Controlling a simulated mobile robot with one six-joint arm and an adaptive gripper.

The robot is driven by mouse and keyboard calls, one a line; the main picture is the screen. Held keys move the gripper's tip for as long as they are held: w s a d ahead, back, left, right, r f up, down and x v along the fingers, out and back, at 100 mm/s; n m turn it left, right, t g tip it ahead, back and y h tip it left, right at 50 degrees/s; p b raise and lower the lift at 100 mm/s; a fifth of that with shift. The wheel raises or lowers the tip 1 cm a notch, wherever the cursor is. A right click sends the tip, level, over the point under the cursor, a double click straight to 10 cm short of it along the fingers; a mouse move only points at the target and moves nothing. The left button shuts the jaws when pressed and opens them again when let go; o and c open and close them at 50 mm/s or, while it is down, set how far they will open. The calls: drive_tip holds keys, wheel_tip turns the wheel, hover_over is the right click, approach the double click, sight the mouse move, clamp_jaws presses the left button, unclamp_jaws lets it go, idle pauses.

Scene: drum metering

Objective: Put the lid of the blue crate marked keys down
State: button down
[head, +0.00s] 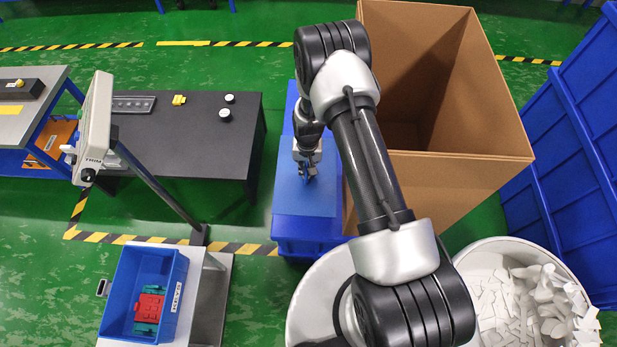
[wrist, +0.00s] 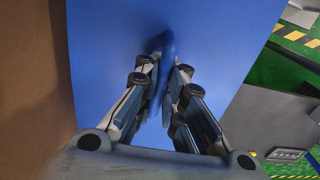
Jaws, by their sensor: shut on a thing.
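My gripper (head: 307,172) is shut on a raised blue grip (wrist: 163,75) of a flat blue lid (head: 306,198). The lid also fills the middle of the wrist view (wrist: 105,40). It shows over a blue crate (head: 305,245) standing between the black table and the cardboard box. I cannot tell whether the lid rests on the crate or is held above it. No label shows on this crate. My arm hides part of the view to its right.
A tall open cardboard box (head: 455,185) stands close at the right. A black table (head: 185,140) is at the left. An open blue bin (head: 118,300) with red and teal parts stands on the lower left. A tub of white scraps (head: 530,305) is at lower right.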

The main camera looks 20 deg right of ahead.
wheel_tip(320, 180, down, 14)
drive_tip(key=b, duration=0.3)
drive_tip(key=shift+w+f+b, duration=0.15)
drive_tip(key=shift+b, duration=0.15)
drive_tip(key=shift+f, duration=0.2)
drive_tip(key=c, duration=2.2)
unclamp_jaws()
drive_tip(key=shift+b, duration=0.3)
drive_tip(key=o, duration=0.5)
drive_tip(key=shift+r, duration=0.1)
